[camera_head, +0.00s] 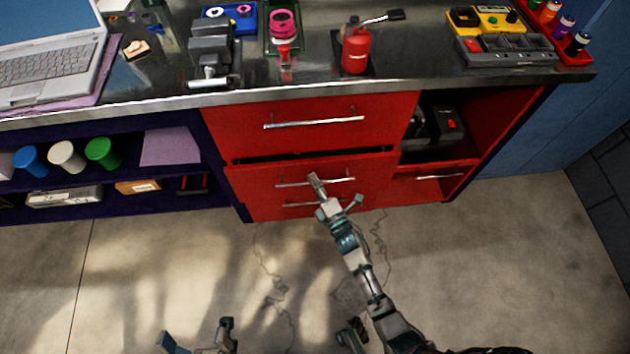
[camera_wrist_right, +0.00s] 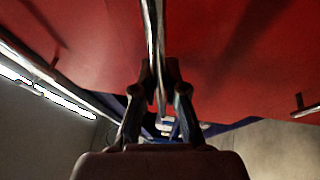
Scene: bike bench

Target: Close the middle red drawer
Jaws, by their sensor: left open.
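The middle red drawer (camera_head: 370,170) is in the cabinet under the bench. It stands a little out, with a dark gap along its top edge. Its silver handle (camera_head: 342,181) is in front of my right gripper (camera_head: 317,182). In the right wrist view, the handle bar (camera_wrist_right: 153,35) runs between the fingertips of my right gripper (camera_wrist_right: 160,75), which are close together around it. My left gripper (camera_head: 197,340) is open and empty, low over the floor, apart from the drawers.
The top red drawer (camera_head: 310,110) is above, and a lower handle (camera_head: 300,204) shows below. A small red drawer (camera_head: 438,180) sits under an open shelf at right. The bench top (camera_head: 320,75) holds a red can (camera_head: 355,50) and a laptop (camera_head: 50,55). The floor in front is clear.

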